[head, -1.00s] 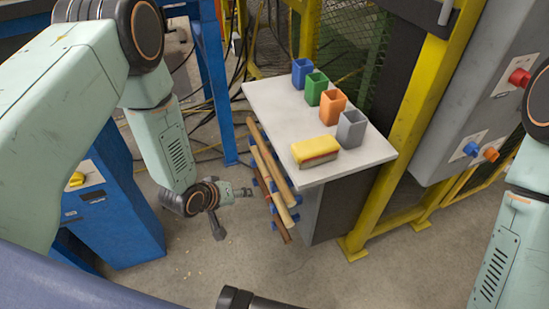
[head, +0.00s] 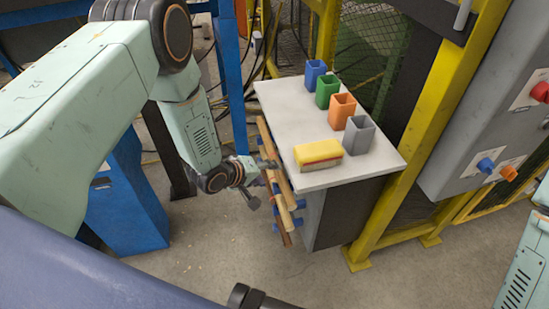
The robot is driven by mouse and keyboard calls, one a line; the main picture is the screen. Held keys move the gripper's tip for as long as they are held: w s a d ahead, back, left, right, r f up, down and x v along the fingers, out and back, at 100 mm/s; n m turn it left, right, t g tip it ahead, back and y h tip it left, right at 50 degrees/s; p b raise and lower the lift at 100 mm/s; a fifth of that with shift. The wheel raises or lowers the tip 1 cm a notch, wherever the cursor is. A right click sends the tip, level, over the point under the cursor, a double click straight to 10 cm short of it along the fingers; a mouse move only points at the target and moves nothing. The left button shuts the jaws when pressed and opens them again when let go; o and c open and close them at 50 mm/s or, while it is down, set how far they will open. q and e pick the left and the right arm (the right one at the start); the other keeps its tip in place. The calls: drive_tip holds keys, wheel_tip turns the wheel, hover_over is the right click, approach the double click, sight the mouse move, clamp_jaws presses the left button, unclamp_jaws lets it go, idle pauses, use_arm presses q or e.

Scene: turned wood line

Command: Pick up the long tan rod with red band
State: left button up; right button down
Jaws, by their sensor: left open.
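Several long wooden rods, tan and brown, lie on a rack with blue holders on the left side of the white-topped table (head: 285,110). A long tan rod (head: 286,190) lies along the table's left edge; I cannot clearly make out a red band on it. My left gripper (head: 263,183) is open, its fingers pointing right toward the rods. It is just left of them and partly covers the rods' middle. I cannot tell whether it touches a rod.
On the tabletop are a blue cup (head: 315,72), a green cup (head: 327,91), an orange cup (head: 341,111), a grey cup (head: 358,134) and a yellow and red block (head: 319,154). A yellow post (head: 415,130) stands right of the table.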

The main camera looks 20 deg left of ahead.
sight(277, 173)
use_arm(q)
drive_tip(key=b+x, duration=0.2)
drive_tip(key=x, duration=0.3)
drive_tip(key=shift+a+f+b, duration=0.1)
drive_tip(key=shift+f+b, duration=0.2)
drive_tip(key=shift+w+d+f, duration=0.15)
drive_tip(key=shift+w+d, duration=0.1)
drive_tip(key=shift+w, duration=0.1)
drive_tip(key=shift+a, duration=0.1)
drive_tip(key=shift+c, duration=0.6)
clamp_jaws()
